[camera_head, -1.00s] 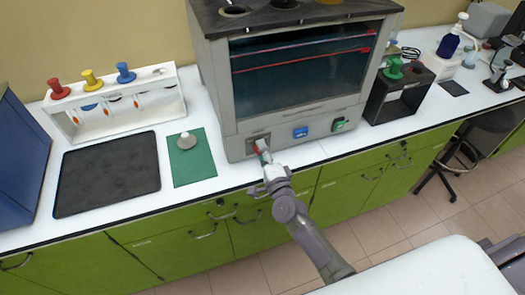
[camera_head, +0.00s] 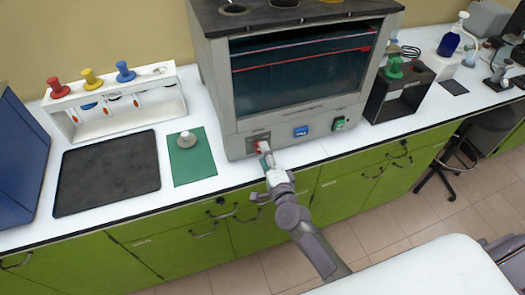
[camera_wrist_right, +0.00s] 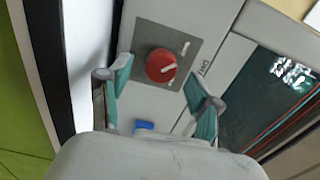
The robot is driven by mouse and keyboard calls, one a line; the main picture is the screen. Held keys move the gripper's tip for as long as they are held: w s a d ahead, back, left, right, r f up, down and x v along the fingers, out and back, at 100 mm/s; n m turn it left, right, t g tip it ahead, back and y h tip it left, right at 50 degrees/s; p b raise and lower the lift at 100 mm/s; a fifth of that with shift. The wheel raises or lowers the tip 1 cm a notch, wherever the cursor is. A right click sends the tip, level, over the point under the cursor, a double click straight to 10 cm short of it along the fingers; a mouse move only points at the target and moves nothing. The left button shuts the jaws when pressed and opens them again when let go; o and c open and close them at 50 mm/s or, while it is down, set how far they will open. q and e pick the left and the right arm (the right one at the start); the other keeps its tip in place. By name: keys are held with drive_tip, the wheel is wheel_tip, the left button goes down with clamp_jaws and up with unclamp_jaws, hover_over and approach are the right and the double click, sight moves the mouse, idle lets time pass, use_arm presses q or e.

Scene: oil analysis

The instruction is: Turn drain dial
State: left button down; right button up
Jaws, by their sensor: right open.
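The red dial (camera_wrist_right: 161,65) sits on a dark grey square plate (camera_wrist_right: 146,36) on the front of the machine. Its white pointer mark runs from the middle toward the right, slightly up, in the right wrist view. In the head view the dial (camera_head: 262,146) is at the lower left of the machine's front, partly hidden by my gripper. My right gripper (camera_wrist_right: 158,74) is open, with one teal-padded finger on either side of the dial and gaps between them and it. In the head view my right gripper (camera_head: 267,158) is just in front of the dial. My left gripper is out of view.
The machine (camera_head: 219,100) has a blue switch (camera_head: 301,131) and a green switch (camera_head: 339,123) to the right of the dial. On the white counter left of it are a green mat (camera_head: 195,170) with a grey stopper, a black mat (camera_head: 108,174) and a funnel rack (camera_head: 132,120).

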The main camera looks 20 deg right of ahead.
drive_tip(key=s, duration=1)
drive_tip(key=shift+d, duration=0.15)
drive_tip(key=shift+f, duration=0.1)
drive_tip(key=s+f+n+g+y+b, duration=0.1)
drive_tip(key=s+f+n+g, duration=0.35)
drive_tip(key=f, duration=0.95)
drive_tip(key=s+f+n+g+b, duration=0.1)
drive_tip(key=s+f+n+g, duration=0.35)
drive_tip(key=f, duration=0.85)
drive_tip(key=s+d+f+n+g, duration=0.2)
drive_tip(key=s+f, duration=0.4)
drive_tip(key=s, duration=0.4)
drive_tip(key=s+d+f+n+g+h, duration=0.1)
drive_tip(key=s+f+n+g, duration=0.2)
drive_tip(key=s, duration=0.7)
drive_tip(key=s+d+f+n+g+b, duration=0.1)
drive_tip(key=s+d+f+n+g, duration=0.1)
drive_tip(key=s+f+n, duration=0.4)
drive_tip(key=s+f+g, duration=0.1)
drive_tip(key=s+f, duration=0.3)
drive_tip(key=shift+d+f+h, duration=0.25)
drive_tip(key=shift+d+h, duration=0.05)
